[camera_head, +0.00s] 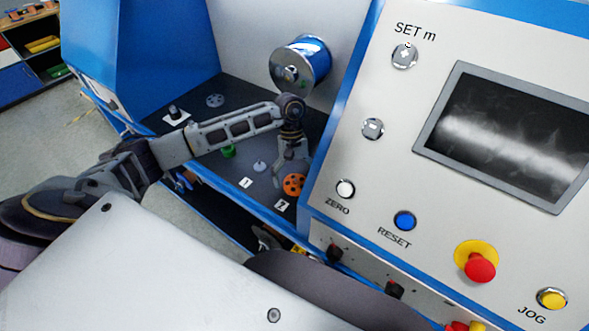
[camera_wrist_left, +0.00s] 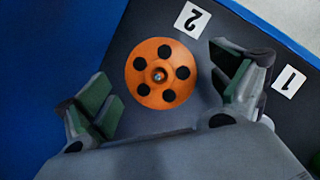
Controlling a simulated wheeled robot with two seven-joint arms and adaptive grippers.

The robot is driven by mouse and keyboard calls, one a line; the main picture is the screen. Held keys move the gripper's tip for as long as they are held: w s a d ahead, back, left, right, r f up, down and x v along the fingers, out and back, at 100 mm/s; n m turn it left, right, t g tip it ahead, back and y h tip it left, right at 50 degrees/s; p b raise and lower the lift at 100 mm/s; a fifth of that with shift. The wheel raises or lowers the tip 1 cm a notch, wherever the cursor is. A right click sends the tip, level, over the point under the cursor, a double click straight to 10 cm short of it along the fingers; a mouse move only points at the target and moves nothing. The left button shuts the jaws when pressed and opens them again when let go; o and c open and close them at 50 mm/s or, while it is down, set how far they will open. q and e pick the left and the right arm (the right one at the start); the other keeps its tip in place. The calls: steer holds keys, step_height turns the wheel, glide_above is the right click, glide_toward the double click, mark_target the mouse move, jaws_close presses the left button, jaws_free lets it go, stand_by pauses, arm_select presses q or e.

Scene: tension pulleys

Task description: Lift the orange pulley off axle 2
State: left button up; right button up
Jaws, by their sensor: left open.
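The orange pulley (camera_head: 293,184) is a flat disc with several dark holes, at label 2 (camera_head: 281,205) on the dark deck. In the left wrist view the orange pulley (camera_wrist_left: 161,74) shows from above with a small metal axle tip (camera_wrist_left: 159,75) at its centre. My left gripper (camera_head: 291,172) is right at the pulley in the head view. In the left wrist view the left gripper (camera_wrist_left: 165,98) is open, one green-padded finger on each side of the pulley, with gaps between. My right gripper is not clearly seen in the head view.
The control panel (camera_head: 400,205) stands close on the right; a blue wall (camera_wrist_left: 60,50) borders the deck.

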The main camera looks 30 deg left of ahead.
mark_target(296, 186)
arm_select(q)
steer(key=shift+s+f, duration=0.1)
steer(key=shift+f, duration=0.2)
steer(key=c, duration=1.2)
steer(key=shift+r+p, duration=0.3)
steer(key=shift+r, duration=1.85)
stand_by(1.0)
steer(key=shift+r, duration=0.75)
steer(key=shift+r, duration=0.1)
steer(key=shift+r+p, duration=0.45)
steer(key=shift+r, duration=1.5)
